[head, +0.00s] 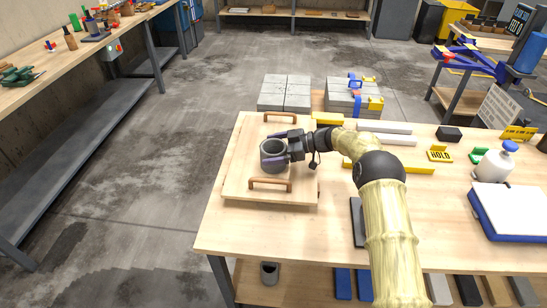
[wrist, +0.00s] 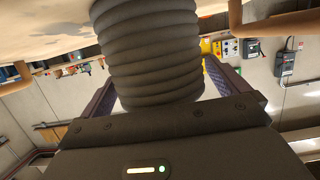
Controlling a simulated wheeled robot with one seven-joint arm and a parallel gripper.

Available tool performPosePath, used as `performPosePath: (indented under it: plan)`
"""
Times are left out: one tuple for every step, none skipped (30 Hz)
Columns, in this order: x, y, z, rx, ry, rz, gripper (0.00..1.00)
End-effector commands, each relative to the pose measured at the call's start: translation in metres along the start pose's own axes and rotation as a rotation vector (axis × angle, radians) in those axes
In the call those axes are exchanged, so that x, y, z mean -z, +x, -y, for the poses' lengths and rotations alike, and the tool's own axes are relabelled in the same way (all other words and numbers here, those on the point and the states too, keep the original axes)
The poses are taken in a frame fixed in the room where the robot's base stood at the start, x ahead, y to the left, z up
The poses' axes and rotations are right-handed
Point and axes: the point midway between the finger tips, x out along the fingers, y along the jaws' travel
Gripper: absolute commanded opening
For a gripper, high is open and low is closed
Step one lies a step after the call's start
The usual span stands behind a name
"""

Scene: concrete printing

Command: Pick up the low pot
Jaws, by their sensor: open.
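The low pot (head: 272,160) is a grey, round, hollow pot standing upright on a wooden board with two brown handles (head: 236,182). In the wrist view the ribbed grey pot (wrist: 148,50) fills the middle. My gripper (head: 276,148) reaches in from the right with its purple-lined fingers on either side of the pot. In the wrist view my gripper (wrist: 162,92) has one finger at each side of the pot, and the jaws are open. The exact gaps between fingers and pot are hard to tell.
The board lies on a wooden table (head: 222,243). Another grey pot (head: 269,273) sits on the lower shelf.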

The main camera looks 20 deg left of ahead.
Motion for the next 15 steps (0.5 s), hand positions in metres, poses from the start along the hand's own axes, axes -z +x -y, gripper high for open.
performPosePath:
  plan:
    - [0.0,-0.0002,0.0,0.0,0.0,0.0,1.0]
    - [0.0,-0.0002,0.0,0.0,0.0,0.0,1.0]
    - [0.0001,-0.0002,0.0,0.0,0.0,0.0,0.98]
    - [0.0,-0.0002,0.0,0.0,0.0,0.0,0.92]
    - [0.0,-0.0002,0.0,0.0,0.0,0.0,0.86]
    - [0.0,-0.0002,0.0,0.0,0.0,0.0,0.78]
    - [0.0,-0.0002,0.0,0.0,0.0,0.0,0.72]
    - [0.0,-0.0002,0.0,0.0,0.0,0.0,0.67]
    - [0.0,-0.0002,-0.0001,0.0,0.0,0.0,0.59]
    - [0.0,-0.0002,-0.0001,0.0,0.0,0.0,0.53]
    - [0.0,-0.0002,-0.0001,0.0,0.0,0.0,0.47]
    - [0.0,-0.0003,-0.0001,0.0,0.0,0.0,0.39]
    - [0.0023,-0.0006,-0.0004,-0.001,-0.002,-0.003,0.36]
    - [0.0022,-0.0006,-0.0004,-0.001,-0.002,-0.003,0.36]
    - [0.0022,-0.0006,-0.0004,-0.001,-0.002,-0.003,0.36]
